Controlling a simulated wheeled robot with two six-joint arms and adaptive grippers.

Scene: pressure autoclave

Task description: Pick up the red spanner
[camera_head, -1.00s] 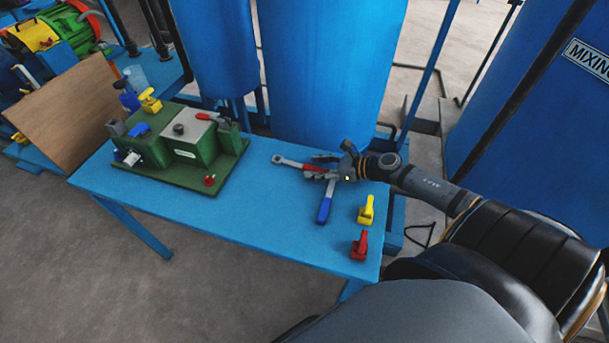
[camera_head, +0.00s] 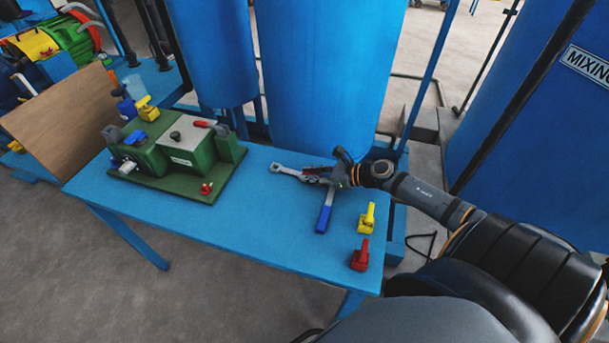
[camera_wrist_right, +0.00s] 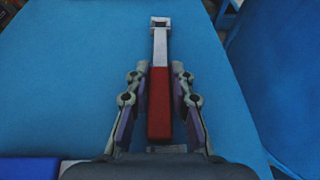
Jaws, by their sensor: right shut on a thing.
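The red spanner (camera_head: 284,170) has a grey metal head and a red handle. It is at the back right of the blue table, its head pointing left. In the right wrist view the red spanner (camera_wrist_right: 159,100) runs lengthwise between the fingers, its head beyond the tips. My right gripper (camera_head: 318,176) is shut on its red handle; its fingers also flank the handle in the right wrist view (camera_wrist_right: 160,68). The spanner is at or close to the table top; I cannot tell if it touches. My left gripper is out of view.
A blue-handled spanner (camera_head: 324,217) lies just in front of my right gripper. Yellow (camera_head: 367,218) and red (camera_head: 360,254) valve-like parts stand at the table's right end. A green autoclave fixture (camera_head: 175,150) fills the left side. Large blue tanks (camera_head: 325,75) stand behind.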

